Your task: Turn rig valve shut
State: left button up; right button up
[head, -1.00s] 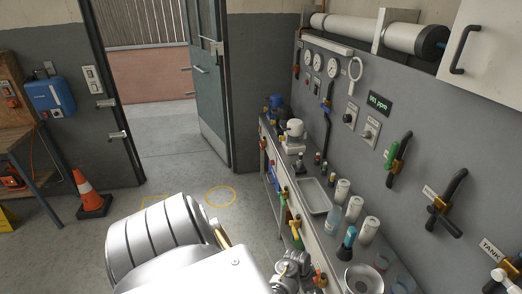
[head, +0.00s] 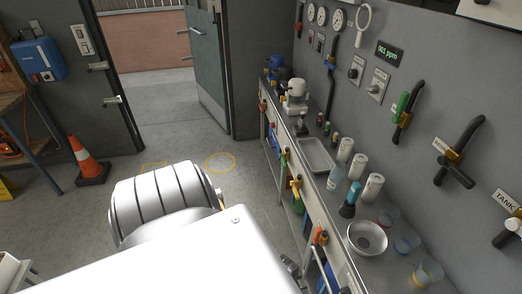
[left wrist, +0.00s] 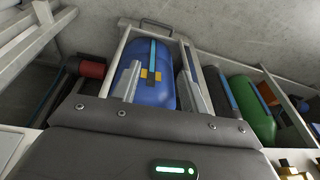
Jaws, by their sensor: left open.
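Several valves with handles are on the grey wall panel in the head view. One has a green and black handle (head: 403,110), one is a black crossed valve with a brass-coloured middle (head: 458,155), and a third beside the TANK label (head: 508,202) is cut off by the right edge. The small labels at the first two are too small to read. My left gripper (left wrist: 158,58) is open in the left wrist view, its fingers apart in front of a blue tank (left wrist: 158,92) in a pale frame. I cannot tell whether they touch it. My right gripper is not in view.
A narrow bench along the wall holds a metal bowl (head: 367,238), a tray (head: 316,155), white canisters (head: 373,187) and cups. A green tank (left wrist: 250,108) lies beside the blue one. An orange cone (head: 87,160) stands left on open floor, near a doorway.

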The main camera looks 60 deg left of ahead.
pick_arm(q)
jog(key=s+d+f+g+b, duration=0.1)
jog(key=s+d+f+b, duration=0.2)
jog(key=s+f+b, duration=0.4)
jog(key=shift+s+d+f, duration=0.2)
jog(key=shift+s+f, duration=4.15)
jog(key=shift+s, duration=0.1)
jog(key=shift+c, duration=0.2)
